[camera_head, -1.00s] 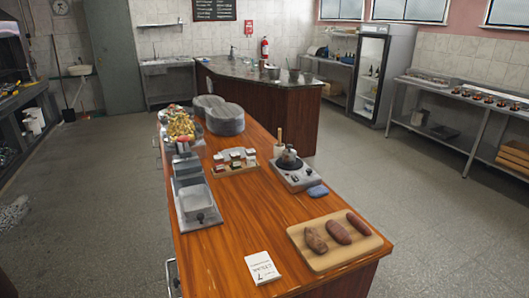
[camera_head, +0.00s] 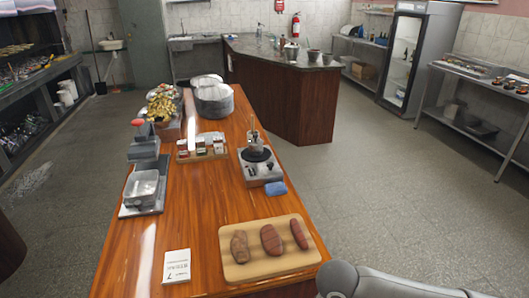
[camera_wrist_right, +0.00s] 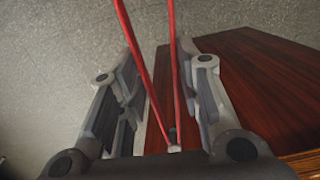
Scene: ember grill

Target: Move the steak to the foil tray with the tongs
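No steak can be made out for certain. Three brown oblong pieces of food (camera_head: 270,240) lie side by side on a wooden board (camera_head: 236,272) at the near end of the counter. A square silvery tray (camera_head: 143,186) sits on a flat metal base on the counter's left; I cannot tell if it is the foil tray. In the right wrist view, the two red arms of the tongs (camera_wrist_right: 148,75) run between the fingers of my right gripper (camera_wrist_right: 160,65), which bear on them from both sides. The tongs' far ends are out of frame. My left gripper is not in view.
My right arm shows at the bottom right, beside the counter. The grill (camera_head: 30,75) is far left. Floor right of the counter is open.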

